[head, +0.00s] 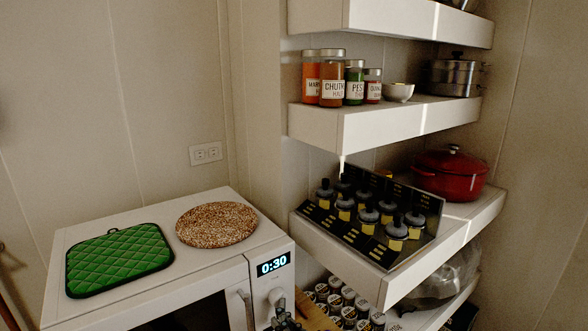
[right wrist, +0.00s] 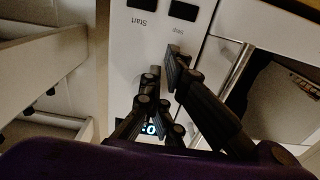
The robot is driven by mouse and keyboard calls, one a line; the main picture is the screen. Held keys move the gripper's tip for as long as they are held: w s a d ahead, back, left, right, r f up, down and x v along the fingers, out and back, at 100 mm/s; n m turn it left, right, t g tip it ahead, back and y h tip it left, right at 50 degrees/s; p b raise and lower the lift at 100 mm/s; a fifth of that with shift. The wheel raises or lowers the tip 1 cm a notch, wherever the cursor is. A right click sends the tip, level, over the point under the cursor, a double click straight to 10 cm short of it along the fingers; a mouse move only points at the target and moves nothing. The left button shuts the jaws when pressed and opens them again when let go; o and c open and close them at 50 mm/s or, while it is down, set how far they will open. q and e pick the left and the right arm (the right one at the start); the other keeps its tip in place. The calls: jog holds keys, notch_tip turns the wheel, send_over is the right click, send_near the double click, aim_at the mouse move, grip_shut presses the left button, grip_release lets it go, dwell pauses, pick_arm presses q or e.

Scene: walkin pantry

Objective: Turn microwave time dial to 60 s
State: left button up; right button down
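The white microwave (head: 236,297) stands at the lower left of the head view. Its display (head: 273,264) reads 0:30. The time dial (head: 275,296) is a round white knob just below the display. My right gripper (head: 285,322) is dark and sits at the bottom edge, close to the dial. In the right wrist view, the fingers of my right gripper (right wrist: 163,70) stand a little apart over the control panel, with no object seen between them. The display (right wrist: 149,128) shows partly behind them. The dial is not clearly visible there. My left gripper is not in view.
A green quilted mat (head: 118,258) and a round speckled trivet (head: 216,224) lie on the microwave. Shelves (head: 345,268) at the right hold jars, a tiered rack and a red pot (head: 450,174). Start (right wrist: 144,22) and Stop (right wrist: 179,31) labels show on the panel.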

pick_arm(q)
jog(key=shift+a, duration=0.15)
pick_arm(e)
jog(key=shift+r, duration=0.2)
jog(key=shift+s+a+f, duration=0.1)
jog(key=shift+s+f, duration=0.05)
jog(key=shift+f, duration=0.1)
jog(key=shift+s, duration=0.15)
jog(key=shift+s+d, duration=0.25)
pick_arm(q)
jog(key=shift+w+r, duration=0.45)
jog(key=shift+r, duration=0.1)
pick_arm(e)
jog(key=v, duration=0.5)
jog(key=shift+d+f, duration=0.1)
jog(key=shift+f, duration=0.1)
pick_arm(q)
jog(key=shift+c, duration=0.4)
